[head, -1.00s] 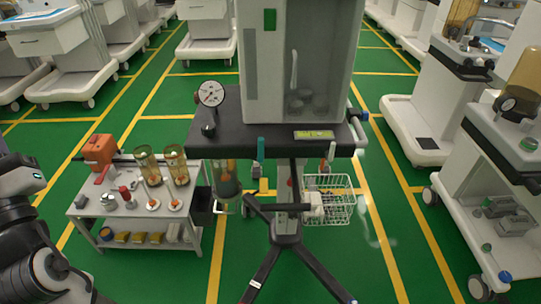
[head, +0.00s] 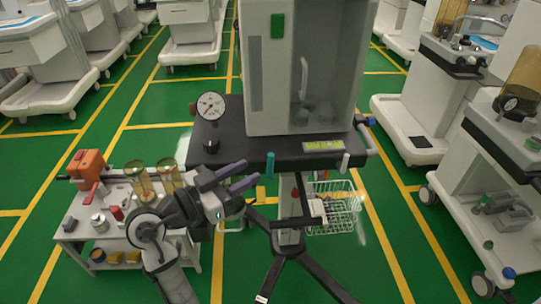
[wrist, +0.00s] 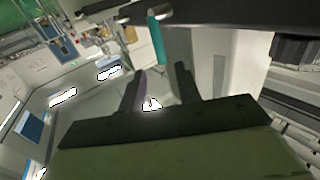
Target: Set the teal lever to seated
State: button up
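The teal lever (head: 270,164) hangs nearly upright at the front edge of the dark tabletop, below the cabinet. It also shows in the wrist view (wrist: 156,40), beyond and between my fingertips. My gripper (head: 251,173) is open and empty, just left of the lever in the head view, with its two fingers pointing toward it. In the wrist view my gripper (wrist: 160,73) shows a clear gap between its fingers. I see no contact with the lever. The lever's upper mount is hard to make out.
The dark tabletop (head: 225,150) carries a white cabinet (head: 270,85) and a dial gauge (head: 211,106). A pale lever (head: 345,161) hangs farther right on the same edge. A wire basket (head: 335,215) is below. A side cart (head: 75,232) with jars stands left, close to my arm.

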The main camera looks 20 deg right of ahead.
aim_at(268, 161)
jog(key=p+x, duration=0.1)
jog(key=x, duration=0.6)
jog(key=shift+w+d, duration=0.25)
jog(key=shift+d, duration=0.1)
jog(key=shift+c, duration=0.2)
grip_shut()
